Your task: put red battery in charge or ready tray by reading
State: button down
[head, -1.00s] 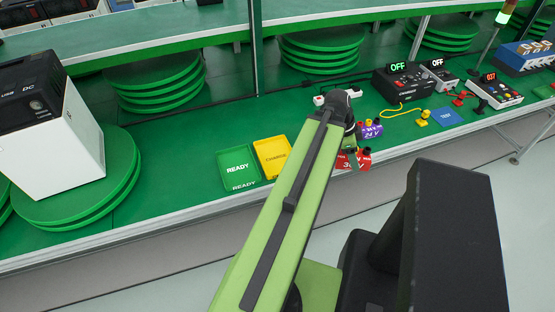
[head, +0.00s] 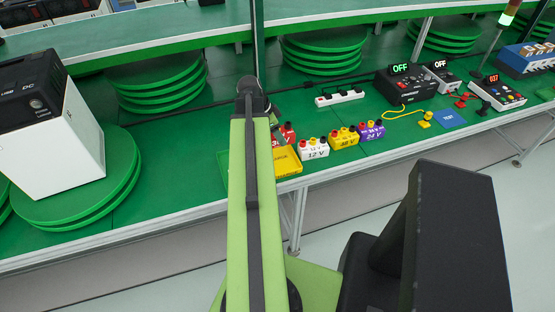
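The red battery (head: 289,132) hangs at my gripper (head: 276,131), by the far side of the yellow CHARGE tray (head: 290,171). My arm hides part of the battery and most of the gripper; the gripper appears shut on the battery, which has moved with it. I cannot tell its height over the tray. The green READY tray (head: 222,166) is left of the yellow one, mostly hidden behind my arm. A tester (head: 497,95) at the right shows red digits that look like 037. A blue TEST pad (head: 449,118) lies in front of it, empty.
White 12 V (head: 313,149), yellow (head: 343,139) and purple 24 V (head: 371,131) batteries stand right of the trays. A power strip (head: 340,97) lies behind them. A black box (head: 402,85) shows OFF. A white power unit (head: 62,150) stands on a green turntable (head: 120,196) at left.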

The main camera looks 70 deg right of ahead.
jog(key=shift+f+b, duration=4.75)
jog(key=shift+f, duration=0.3)
jog(key=shift+c, duration=2.2)
grip_release()
jog(key=shift+r, duration=0.1)
jog(key=shift+r+p, duration=0.25)
jog(key=shift+p, duration=0.1)
jog(key=p+v, duration=1)
jog(key=v, duration=0.1)
jog(key=shift+s+r, duration=0.15)
jog(key=shift+w+a+r+p, duration=0.2)
jog(key=shift+r+p, duration=0.1)
jog(key=shift+p, duration=0.2)
jog(key=shift+f, duration=0.1)
